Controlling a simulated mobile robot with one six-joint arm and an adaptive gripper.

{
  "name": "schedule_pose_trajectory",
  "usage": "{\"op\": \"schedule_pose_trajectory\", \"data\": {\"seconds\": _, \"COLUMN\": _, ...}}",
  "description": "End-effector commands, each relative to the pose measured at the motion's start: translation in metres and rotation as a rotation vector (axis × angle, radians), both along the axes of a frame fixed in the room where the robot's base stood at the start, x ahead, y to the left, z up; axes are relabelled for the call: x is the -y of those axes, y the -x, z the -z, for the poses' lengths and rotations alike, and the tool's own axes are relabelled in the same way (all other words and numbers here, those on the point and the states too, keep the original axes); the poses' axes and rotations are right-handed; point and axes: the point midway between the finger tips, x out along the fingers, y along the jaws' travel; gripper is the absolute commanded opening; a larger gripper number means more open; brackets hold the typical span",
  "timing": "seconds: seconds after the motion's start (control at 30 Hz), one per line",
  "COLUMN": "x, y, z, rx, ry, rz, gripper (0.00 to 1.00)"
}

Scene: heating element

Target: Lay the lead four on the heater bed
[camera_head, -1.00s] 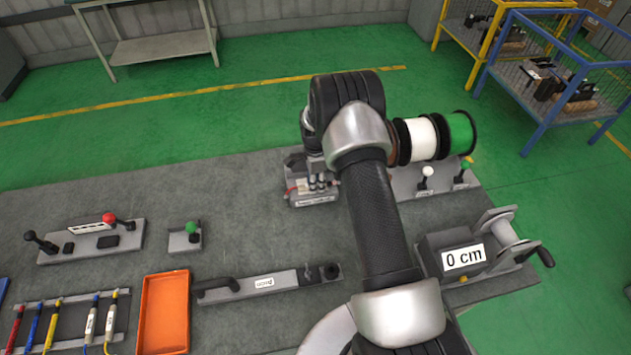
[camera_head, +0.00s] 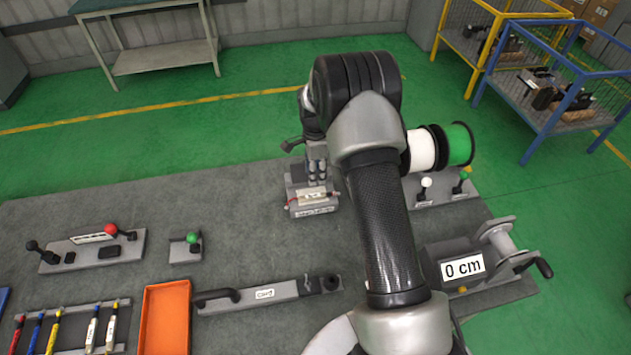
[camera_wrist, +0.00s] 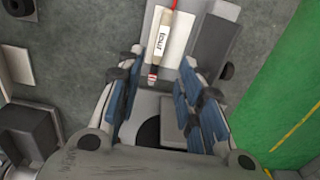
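A small grey unit with a front label, apparently the heater bed (camera_head: 296,210), stands at the table's far side in the head view. The lead four (camera_wrist: 158,45), a pale tube with a "four" tag and dark bands at its end, lies on a light grey surface in the wrist view. In the head view a pale lead with a red end (camera_head: 310,197) lies across the unit's top. My gripper (camera_wrist: 158,78) is open; its blue-padded fingers stand apart, with the lead's banded end between their tips. In the head view my gripper (camera_head: 317,170) is just above the unit, partly hidden by my arm.
A rack of coloured leads (camera_head: 70,325) and an orange tray (camera_head: 165,318) lie at the front left. A long-handled lever (camera_head: 265,293), a "0 cm" winder (camera_head: 464,268) and spools (camera_head: 440,147) are also around.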

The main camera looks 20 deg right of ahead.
Motion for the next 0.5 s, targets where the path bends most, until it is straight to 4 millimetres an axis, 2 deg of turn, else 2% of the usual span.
{"op": "schedule_pose_trajectory", "data": {"seconds": 0.17, "x": -0.001, "y": 0.000, "z": -0.019, "rx": 0.001, "ry": 0.000, "rz": -0.004, "gripper": 0.34}}
{"op": "schedule_pose_trajectory", "data": {"seconds": 0.27, "x": -0.004, "y": 0.002, "z": -0.038, "rx": 0.014, "ry": 0.003, "rz": -0.043, "gripper": 0.34}}
{"op": "schedule_pose_trajectory", "data": {"seconds": 0.37, "x": -0.013, "y": 0.010, "z": -0.078, "rx": 0.040, "ry": 0.010, "rz": -0.146, "gripper": 0.34}}
{"op": "schedule_pose_trajectory", "data": {"seconds": 0.5, "x": -0.033, "y": 0.039, "z": -0.151, "rx": 0.089, "ry": 0.032, "rz": -0.374, "gripper": 0.34}}
